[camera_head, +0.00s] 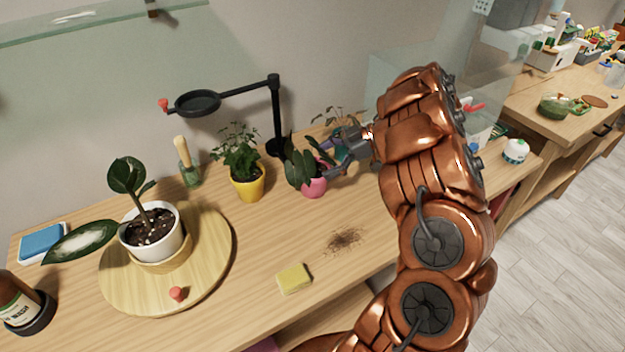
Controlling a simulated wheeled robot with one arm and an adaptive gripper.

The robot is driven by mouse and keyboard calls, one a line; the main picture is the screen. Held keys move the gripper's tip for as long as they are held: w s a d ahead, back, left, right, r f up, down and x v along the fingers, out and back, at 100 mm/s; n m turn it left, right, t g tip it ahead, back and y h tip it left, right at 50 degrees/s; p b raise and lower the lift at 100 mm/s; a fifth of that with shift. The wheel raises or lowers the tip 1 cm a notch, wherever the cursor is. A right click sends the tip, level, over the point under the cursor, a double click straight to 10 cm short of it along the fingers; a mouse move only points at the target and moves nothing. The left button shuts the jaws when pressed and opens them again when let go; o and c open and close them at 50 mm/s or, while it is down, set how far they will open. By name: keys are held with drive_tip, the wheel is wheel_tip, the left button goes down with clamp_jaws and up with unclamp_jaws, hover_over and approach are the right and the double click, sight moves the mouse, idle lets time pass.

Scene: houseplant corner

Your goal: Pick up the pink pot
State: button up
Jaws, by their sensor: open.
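The pink pot (315,188) stands upright on the wooden table, holding a plant (299,163) with dark green leaves. My gripper (335,172) is at the end of the copper-coloured arm, right beside the pot on its right and upper side. Its fingers are open and overlap the plant and pot in the picture. I cannot tell whether they touch the pot. Part of the pot's upper right side is hidden by the gripper.
A yellow pot (247,188) stands left of the pink pot. A black lamp-like stand (276,115) rises behind. A round wooden board (215,262) bears a white pot (168,245). Spilled soil (345,239) and a yellow sponge (294,278) lie in front.

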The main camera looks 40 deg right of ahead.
sight(305, 172)
drive_tip(key=shift+p+x, duration=0.9)
drive_tip(key=shift+x, duration=2.05)
drive_tip(key=shift+s, duration=0.15)
drive_tip(key=c, duration=1.1)
wheel_tip(305, 172, up, 18)
drive_tip(key=shift+b, duration=1.2)
